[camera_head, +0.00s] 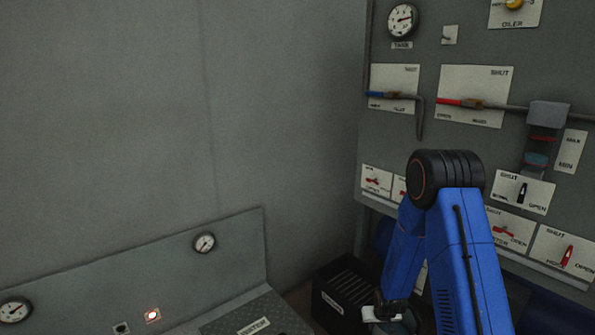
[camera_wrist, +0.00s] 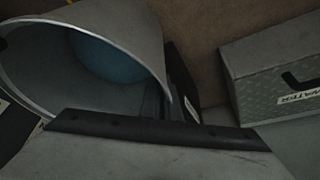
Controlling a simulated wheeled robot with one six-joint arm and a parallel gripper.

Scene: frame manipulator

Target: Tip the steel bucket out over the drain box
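The steel bucket (camera_wrist: 150,42) is at the upper left of the wrist view, tilted with its wide mouth partly toward the camera. A blue area (camera_wrist: 105,58) shows deep inside it; I cannot tell whether it is liquid. A black box with a slatted top (camera_head: 345,292), likely the drain box, stands on the floor in the head view. My gripper (camera_head: 390,316) is low beside this box's right side, mostly hidden by my blue arm. A grey part with a dark edge fills the bottom of the wrist view. The fingertips and any grip on the bucket are hidden.
A grey tread-plate box (camera_wrist: 285,85) with a water label is right of the bucket. A panel (camera_head: 440,50) with gauges, levers and pipes stands behind my arm. A low console (camera_head: 130,280) with gauges and a lit red lamp (camera_head: 152,315) is at the lower left.

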